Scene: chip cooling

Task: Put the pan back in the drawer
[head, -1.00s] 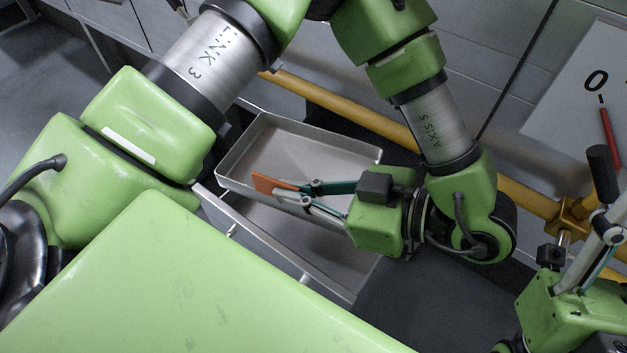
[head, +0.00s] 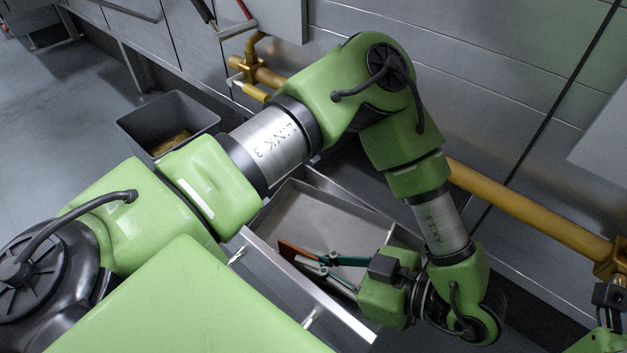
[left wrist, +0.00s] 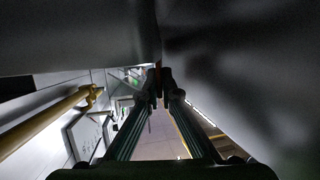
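The pan (head: 335,222) is a grey rectangular metal tray. In the head view it lies within the outline of the open drawer (head: 285,283), level or nearly so. I cannot tell if it rests on the drawer floor. My left gripper (head: 297,254) reaches in from the right, its orange-tipped fingers closed at the pan's near wall. In the left wrist view its teal fingers (left wrist: 160,78) meet at a thin grey wall edge. My right gripper (head: 609,300) shows only in part at the right edge; its fingertips are out of frame.
A dark grey bin (head: 170,122) stands on the floor at the upper left. A yellow pipe (head: 530,217) runs along the cabinet wall behind my left arm. My green body covers the lower left.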

